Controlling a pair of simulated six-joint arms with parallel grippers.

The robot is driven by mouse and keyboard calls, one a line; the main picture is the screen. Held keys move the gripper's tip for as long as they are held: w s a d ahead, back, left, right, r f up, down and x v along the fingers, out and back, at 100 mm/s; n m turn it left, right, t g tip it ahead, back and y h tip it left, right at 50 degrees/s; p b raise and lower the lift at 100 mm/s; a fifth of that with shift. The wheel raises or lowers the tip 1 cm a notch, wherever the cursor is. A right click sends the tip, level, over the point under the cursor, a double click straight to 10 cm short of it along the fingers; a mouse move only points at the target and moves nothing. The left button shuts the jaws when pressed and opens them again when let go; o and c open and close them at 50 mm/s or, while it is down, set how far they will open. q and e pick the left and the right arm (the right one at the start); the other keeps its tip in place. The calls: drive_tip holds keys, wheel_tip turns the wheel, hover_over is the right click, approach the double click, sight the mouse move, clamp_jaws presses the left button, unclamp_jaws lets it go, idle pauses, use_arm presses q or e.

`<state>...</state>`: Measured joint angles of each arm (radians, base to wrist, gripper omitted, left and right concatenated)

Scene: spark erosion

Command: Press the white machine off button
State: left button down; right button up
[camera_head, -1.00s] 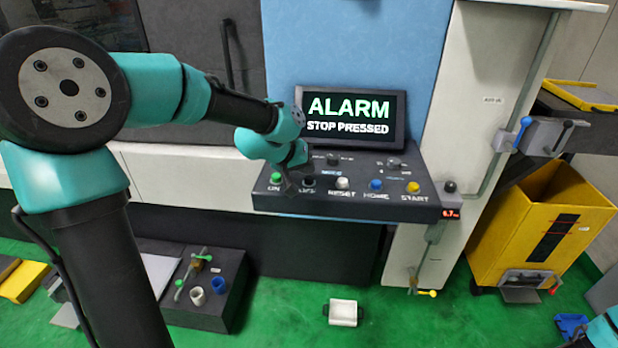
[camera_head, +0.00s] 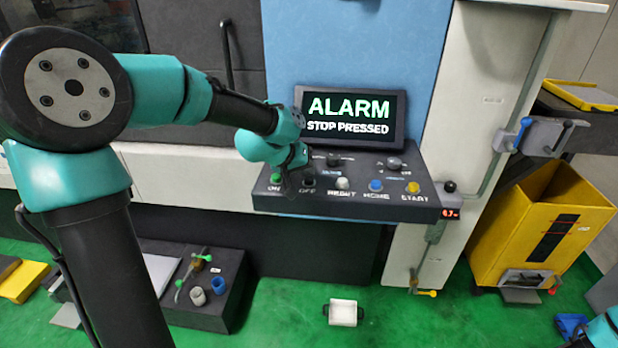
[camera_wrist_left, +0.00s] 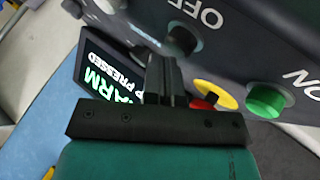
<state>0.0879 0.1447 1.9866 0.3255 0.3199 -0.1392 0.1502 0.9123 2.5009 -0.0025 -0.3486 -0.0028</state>
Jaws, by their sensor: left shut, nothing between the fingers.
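The control panel (camera_head: 410,206) is dark and sits below a screen reading "ALARM STOP PRESSED" (camera_head: 350,117). The dark button labelled OFF (camera_head: 309,180) is in its front row, between the green ON button (camera_head: 276,178) and the white RESET button (camera_head: 343,183). My left gripper (camera_head: 290,188) is shut and empty at the panel, close beside the OFF button. In the left wrist view, the fingers (camera_wrist_left: 163,72) point at the dark OFF button (camera_wrist_left: 183,41); whether they touch it I cannot tell. My right gripper is out of view.
A blue HOME button (camera_head: 376,185) and yellow START button (camera_head: 413,187) are further right. In the wrist view a red button on a yellow base (camera_wrist_left: 212,94) lies close to the fingers. A yellow bin (camera_head: 530,225) stands at right.

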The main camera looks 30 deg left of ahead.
use_arm(q)
drive_tip(key=shift+f, duration=0.1)
idle(0.5)
drive_tip(key=shift+r, duration=0.8)
drive_tip(key=shift+r, duration=0.1)
drive_tip(key=shift+r, duration=2.45)
